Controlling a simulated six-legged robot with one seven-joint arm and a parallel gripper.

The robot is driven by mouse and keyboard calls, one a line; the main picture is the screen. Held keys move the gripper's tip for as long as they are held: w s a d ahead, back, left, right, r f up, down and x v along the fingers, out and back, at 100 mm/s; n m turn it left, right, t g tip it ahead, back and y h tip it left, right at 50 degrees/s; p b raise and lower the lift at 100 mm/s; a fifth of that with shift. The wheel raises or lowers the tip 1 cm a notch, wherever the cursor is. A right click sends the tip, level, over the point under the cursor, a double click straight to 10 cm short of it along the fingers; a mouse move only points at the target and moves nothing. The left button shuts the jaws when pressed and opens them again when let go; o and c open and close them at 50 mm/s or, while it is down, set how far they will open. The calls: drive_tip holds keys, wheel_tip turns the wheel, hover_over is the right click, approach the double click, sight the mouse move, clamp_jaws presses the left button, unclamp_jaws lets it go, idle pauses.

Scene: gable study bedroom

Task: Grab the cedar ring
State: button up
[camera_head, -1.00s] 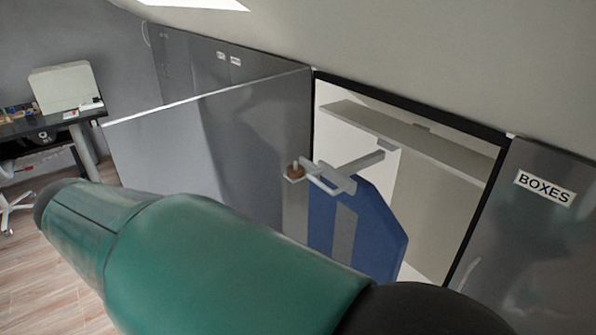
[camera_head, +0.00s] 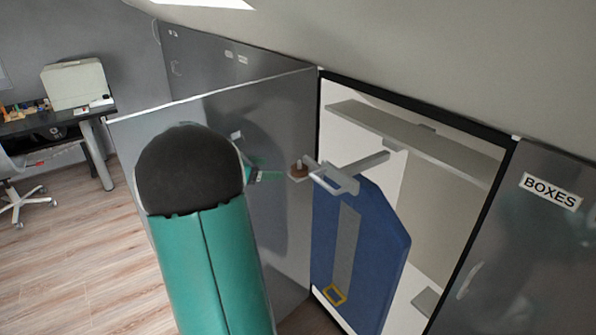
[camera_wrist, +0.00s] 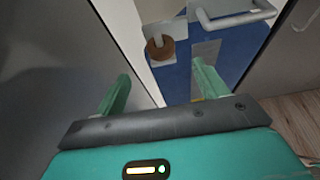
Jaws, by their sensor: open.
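The cedar ring is a small brown ring (camera_head: 298,170) on a pale plate at the end of a light bar, in front of the open cupboard. A pale peg stands up through it. In the wrist view the ring (camera_wrist: 161,50) lies ahead of my gripper (camera_wrist: 160,74), between the lines of its two green fingers and apart from them. My gripper is open, with nothing between the fingers. In the head view my arm hides most of the gripper; a bit of green shows just left of the ring.
A blue bag with a grey strap (camera_head: 380,235) hangs right beside the ring. A metal handle-like bar (camera_head: 333,178) is close to the ring. The open grey door (camera_head: 285,130) stands left. A closed door labelled BOXES (camera_head: 535,240) is at right.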

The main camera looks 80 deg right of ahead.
sight(293, 170)
drive_tip(key=x, duration=0.9)
drive_tip(key=shift+a+f, duration=0.1)
drive_tip(key=shift+f, duration=0.1)
drive_tip(key=c, duration=1.1)
drive_tip(key=shift+o, duration=0.2)
drive_tip(key=shift+r, duration=0.1)
